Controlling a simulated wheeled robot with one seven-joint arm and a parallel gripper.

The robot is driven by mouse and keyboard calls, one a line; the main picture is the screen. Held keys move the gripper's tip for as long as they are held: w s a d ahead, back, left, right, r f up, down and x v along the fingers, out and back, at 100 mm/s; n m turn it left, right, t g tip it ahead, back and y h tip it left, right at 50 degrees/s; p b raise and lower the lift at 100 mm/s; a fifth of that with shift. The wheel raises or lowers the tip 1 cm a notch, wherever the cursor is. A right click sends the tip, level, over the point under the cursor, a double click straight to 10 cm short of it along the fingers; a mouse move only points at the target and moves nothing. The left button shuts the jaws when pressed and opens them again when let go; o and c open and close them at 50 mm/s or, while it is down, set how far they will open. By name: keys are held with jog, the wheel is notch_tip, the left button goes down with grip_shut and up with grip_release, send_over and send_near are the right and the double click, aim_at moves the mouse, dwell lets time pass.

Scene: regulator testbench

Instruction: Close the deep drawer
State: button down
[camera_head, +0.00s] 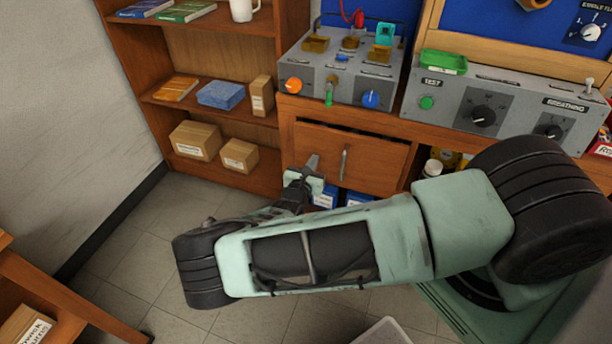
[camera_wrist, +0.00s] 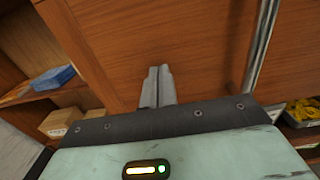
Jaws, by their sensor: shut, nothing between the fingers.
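The deep drawer (camera_head: 372,163) is the wooden front with an upright metal handle, under the left end of the bench. A dark gap shows along its top edge, so it seems to stand slightly open. My gripper (camera_head: 312,161) is at the left part of the drawer front, left of the handle (camera_head: 344,162). In the wrist view the shut, empty fingers (camera_wrist: 158,84) point at the wooden drawer front (camera_wrist: 200,45), with the handle (camera_wrist: 262,45) to their right. I cannot tell whether the fingertips touch the wood.
A shelf (camera_head: 215,103) with boxes and books stands left of the bench. Grey control panels (camera_head: 340,75) sit on top. The tiled floor (camera_head: 150,240) at left is clear.

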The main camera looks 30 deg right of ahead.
jog(key=x, duration=0.3)
jog(key=shift+w+d, duration=0.1)
jog(key=shift+w+d+r, duration=0.15)
jog(key=shift+w+d, duration=0.05)
jog(key=shift+d, duration=0.05)
